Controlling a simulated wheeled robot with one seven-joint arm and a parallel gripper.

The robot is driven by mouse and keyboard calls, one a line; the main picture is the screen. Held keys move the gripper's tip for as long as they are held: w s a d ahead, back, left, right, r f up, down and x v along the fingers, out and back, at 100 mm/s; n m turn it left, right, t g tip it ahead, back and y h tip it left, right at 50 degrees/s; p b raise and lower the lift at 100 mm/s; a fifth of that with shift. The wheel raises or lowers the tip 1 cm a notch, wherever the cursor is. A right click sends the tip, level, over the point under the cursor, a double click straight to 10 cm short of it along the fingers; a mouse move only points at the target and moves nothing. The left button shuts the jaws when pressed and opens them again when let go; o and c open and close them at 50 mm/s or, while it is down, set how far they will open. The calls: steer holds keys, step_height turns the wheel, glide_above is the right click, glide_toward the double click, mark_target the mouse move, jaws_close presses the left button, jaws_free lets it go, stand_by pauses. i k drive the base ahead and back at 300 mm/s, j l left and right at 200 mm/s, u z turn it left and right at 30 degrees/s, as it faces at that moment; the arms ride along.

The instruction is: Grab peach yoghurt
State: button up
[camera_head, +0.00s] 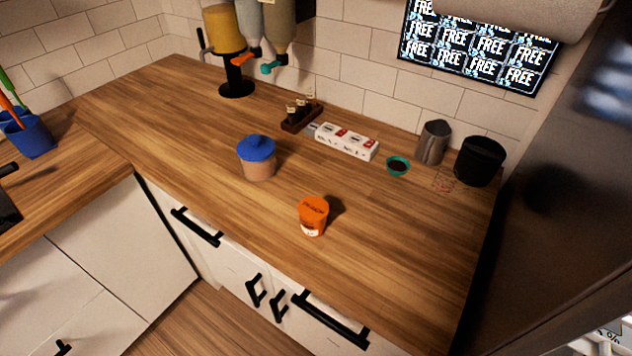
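A small cup with an orange lid and a white and orange side (313,216) stands upright on the wooden counter (200,150), near its front edge. It looks like the peach yoghurt, but its label is too small to read. Nothing touches it, and its dark shadow falls to the right. My gripper does not show in the head view.
A blue-lidded jar (257,158) stands behind and left of the cup. A white box (346,141), small green bowl (398,166), metal pitcher (433,143) and black container (480,161) stand farther back. The counter around the cup is clear. A dark tall surface (560,190) bounds the right.

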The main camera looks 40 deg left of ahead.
mark_target(313, 211)
steer(key=u, duration=1.2)
